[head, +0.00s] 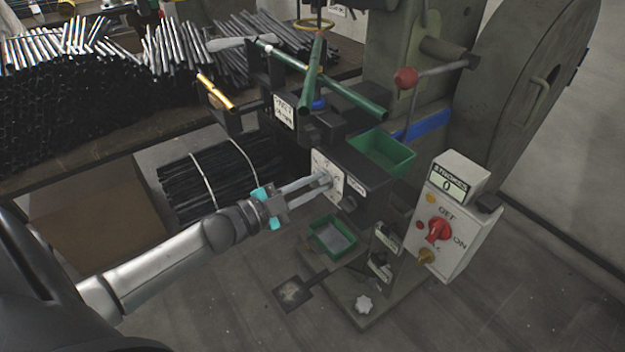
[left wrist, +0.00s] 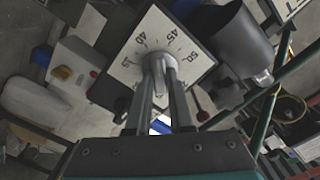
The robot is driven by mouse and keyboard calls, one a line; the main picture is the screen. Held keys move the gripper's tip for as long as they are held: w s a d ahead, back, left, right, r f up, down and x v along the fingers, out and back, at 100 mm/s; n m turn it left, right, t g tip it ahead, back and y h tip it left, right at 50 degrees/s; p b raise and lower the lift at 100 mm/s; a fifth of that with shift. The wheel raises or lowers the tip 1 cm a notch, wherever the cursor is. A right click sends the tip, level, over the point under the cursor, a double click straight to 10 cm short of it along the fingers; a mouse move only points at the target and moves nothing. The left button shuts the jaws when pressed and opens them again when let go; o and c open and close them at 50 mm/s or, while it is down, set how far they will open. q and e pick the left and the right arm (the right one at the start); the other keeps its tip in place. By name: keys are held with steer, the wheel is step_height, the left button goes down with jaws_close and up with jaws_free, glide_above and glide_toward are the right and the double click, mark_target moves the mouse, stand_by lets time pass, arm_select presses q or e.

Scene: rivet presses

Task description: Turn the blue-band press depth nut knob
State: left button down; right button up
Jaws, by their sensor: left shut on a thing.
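The press with the blue band (head: 428,123) stands right of centre in the head view. Its white dial plate (head: 333,168) faces me on the front of a dark block. In the left wrist view the dial plate (left wrist: 134,48) carries tick marks and numbers such as 40, 45 and 50. The grey depth nut knob (left wrist: 158,72) sits at the plate's middle. My left gripper (head: 324,181) reaches in from the left and is shut on the knob; its fingers (left wrist: 159,80) lie on both sides of it. The knob is mostly hidden in the head view. My right gripper is not in view.
A control box (head: 446,222) with a red switch and a counter reading 0 stands right of the dial. Green bins sit above (head: 382,153) and below (head: 333,237) the dial block. Green tubes (head: 345,92) cross above. Rod piles (head: 75,90) fill the bench at left.

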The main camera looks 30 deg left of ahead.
arm_select(q)
steer(key=shift+m, duration=0.3)
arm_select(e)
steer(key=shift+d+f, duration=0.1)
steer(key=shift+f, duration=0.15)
arm_select(q)
steer(key=c, duration=0.8)
jaws_free()
steer(key=shift+s, duration=0.1)
steer(key=shift+s+a, duration=0.1)
steer(key=shift+s, duration=0.15)
steer(key=p+v, duration=0.4)
steer(key=v, duration=1)
steer(key=shift+s, duration=0.2)
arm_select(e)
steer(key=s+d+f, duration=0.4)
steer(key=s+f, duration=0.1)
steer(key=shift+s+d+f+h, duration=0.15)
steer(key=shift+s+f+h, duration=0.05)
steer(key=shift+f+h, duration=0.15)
arm_select(q)
steer(key=shift+a, duration=0.1)
